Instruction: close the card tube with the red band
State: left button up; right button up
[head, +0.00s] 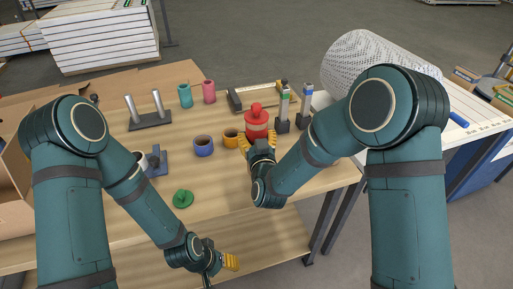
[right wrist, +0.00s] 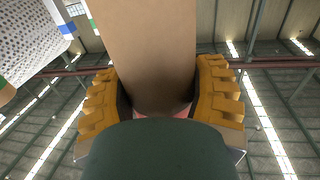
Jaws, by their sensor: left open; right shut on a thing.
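The card tube with the red band (head: 257,130) stands upright near the middle right of the table in the head view. A red lid with a round knob (head: 256,107) is at its top; I cannot tell whether it is fully seated. My right gripper (head: 258,142) is shut on the tube, its yellow fingers just below the red part. In the right wrist view the tan tube wall (right wrist: 147,50) is between both fingers, with a little pinkish red showing beside it. My left gripper (head: 228,262) is open and empty, low at the table's front, away from the tube.
A green knobbed lid (head: 183,198) lies on the table. Teal (head: 185,95) and pink (head: 209,91) tubes stand behind. A two-post stand (head: 149,120) is at left; marker-like holders (head: 283,108) stand close right.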

jog(key=shift+f, duration=1.85)
jog(key=shift+b, duration=0.35)
jog(key=shift+f, duration=0.15)
jog(key=o, duration=1.3)
jog(key=shift+o, duration=0.2)
jog(key=shift+r, duration=0.25)
jog(key=s+d, duration=0.1)
jog(key=s, duration=1.1)
jog(key=shift+d+f, duration=0.15)
jog(key=shift+d, duration=0.25)
